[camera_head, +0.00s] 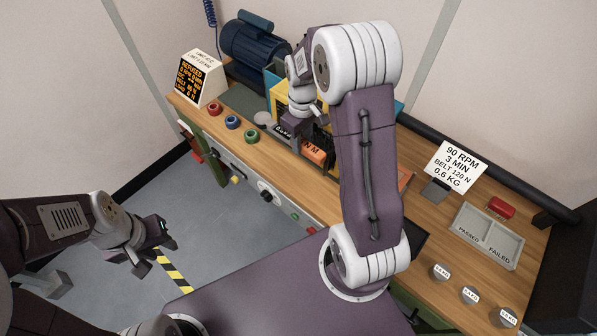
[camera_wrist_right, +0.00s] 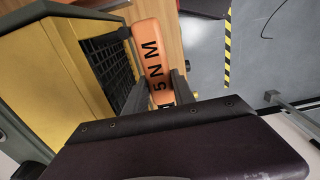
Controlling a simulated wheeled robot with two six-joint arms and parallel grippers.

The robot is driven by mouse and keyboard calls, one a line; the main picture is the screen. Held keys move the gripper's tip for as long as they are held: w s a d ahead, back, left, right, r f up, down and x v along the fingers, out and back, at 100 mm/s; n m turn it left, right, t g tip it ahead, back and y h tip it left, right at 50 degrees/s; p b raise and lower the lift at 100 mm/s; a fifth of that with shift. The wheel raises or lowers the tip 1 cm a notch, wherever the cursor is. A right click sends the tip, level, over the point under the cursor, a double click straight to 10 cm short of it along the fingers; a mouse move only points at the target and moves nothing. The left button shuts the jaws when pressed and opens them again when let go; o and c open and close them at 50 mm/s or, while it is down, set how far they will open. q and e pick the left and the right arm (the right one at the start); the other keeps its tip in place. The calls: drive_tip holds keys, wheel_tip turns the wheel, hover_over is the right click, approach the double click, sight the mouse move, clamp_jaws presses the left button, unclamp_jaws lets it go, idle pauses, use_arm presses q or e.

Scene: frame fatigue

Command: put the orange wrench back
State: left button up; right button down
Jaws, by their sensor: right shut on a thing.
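The orange wrench shows as an orange handle (camera_head: 314,151) marked "N M" in the head view, low at the front of the yellow machine. In the right wrist view the orange handle (camera_wrist_right: 150,58) reads "5 N M" and lies between the dark fingers of my right gripper (camera_wrist_right: 157,92). My right gripper (camera_head: 300,136) is shut on it beside the machine; my arm hides part of this area. The wrench's far end is not clear. My left gripper (camera_head: 148,246) hangs over the floor, away from the bench; its jaws are too small to read.
The yellow machine (camera_wrist_right: 50,80) with a dark grille stands close beside the wrench. The wooden bench (camera_head: 420,215) carries a blue motor (camera_head: 254,46), a "REFUSED" display (camera_head: 201,78), coloured rings, a sign (camera_head: 455,166), a passed/failed tray (camera_head: 487,236) and several labelled weights.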

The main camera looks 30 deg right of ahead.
hover_over(301, 180)
wheel_tip(301, 180, down, 14)
drive_tip(key=shift+w+d+r+p, duration=0.1)
drive_tip(key=shift+r+p, duration=0.15)
drive_tip(key=shift+p, duration=0.15)
wheel_tip(301, 180, down, 4)
drive_tip(key=shift+f+p, duration=0.1)
drive_tip(key=shift+p, duration=0.35)
drive_tip(key=shift+f+b, duration=0.3)
drive_tip(key=shift+b, duration=0.05)
drive_tip(key=c, duration=1.1)
unclamp_jaws()
drive_tip(key=shift+r, duration=0.1)
drive_tip(key=shift+o, duration=0.2)
